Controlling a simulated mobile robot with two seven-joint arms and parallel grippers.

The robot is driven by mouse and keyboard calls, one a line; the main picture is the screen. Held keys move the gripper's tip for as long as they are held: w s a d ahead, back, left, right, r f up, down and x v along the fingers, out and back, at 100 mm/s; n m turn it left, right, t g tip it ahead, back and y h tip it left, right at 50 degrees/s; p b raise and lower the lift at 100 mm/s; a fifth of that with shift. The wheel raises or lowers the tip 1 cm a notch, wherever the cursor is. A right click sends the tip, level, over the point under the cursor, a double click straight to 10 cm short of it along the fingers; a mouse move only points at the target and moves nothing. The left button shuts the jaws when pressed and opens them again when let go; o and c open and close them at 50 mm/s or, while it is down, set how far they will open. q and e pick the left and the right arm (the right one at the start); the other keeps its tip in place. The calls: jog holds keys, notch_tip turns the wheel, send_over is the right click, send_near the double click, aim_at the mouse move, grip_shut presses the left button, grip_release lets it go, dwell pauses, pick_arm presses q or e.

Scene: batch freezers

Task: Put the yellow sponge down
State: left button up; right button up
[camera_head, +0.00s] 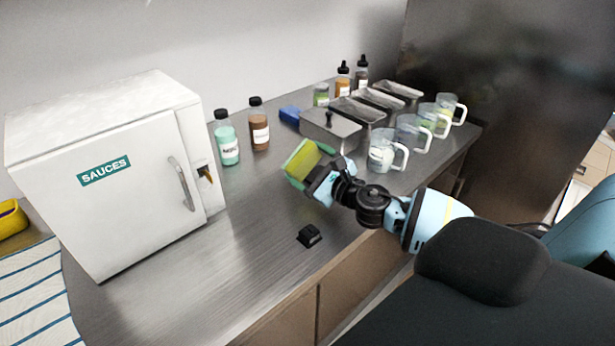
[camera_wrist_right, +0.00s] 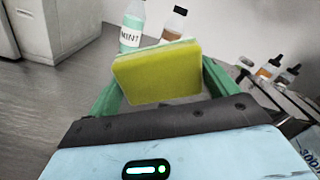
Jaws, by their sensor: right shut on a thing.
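The yellow sponge (camera_head: 302,158) has a green layer on one side. My right gripper (camera_head: 318,172) is shut on it and holds it over the steel counter (camera_head: 255,220). In the right wrist view the sponge (camera_wrist_right: 158,75) sits between the green fingers of the gripper (camera_wrist_right: 155,90), with its yellow face toward the camera. Whether its lower edge touches the counter cannot be told. My left gripper is not in view.
A white SAUCES cabinet (camera_head: 120,215) stands at the left. A mint bottle (camera_head: 226,138) and a brown bottle (camera_head: 259,125) are behind the sponge. Steel containers (camera_head: 330,130) and pitchers (camera_head: 382,152) stand right. A small black object (camera_head: 309,236) lies in front; counter between is bare.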

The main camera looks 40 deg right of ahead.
jog(key=shift+f+b, duration=0.55)
jog(key=shift+f, duration=1.3)
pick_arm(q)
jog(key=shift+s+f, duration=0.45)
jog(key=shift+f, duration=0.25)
pick_arm(e)
jog(key=shift+r, duration=0.15)
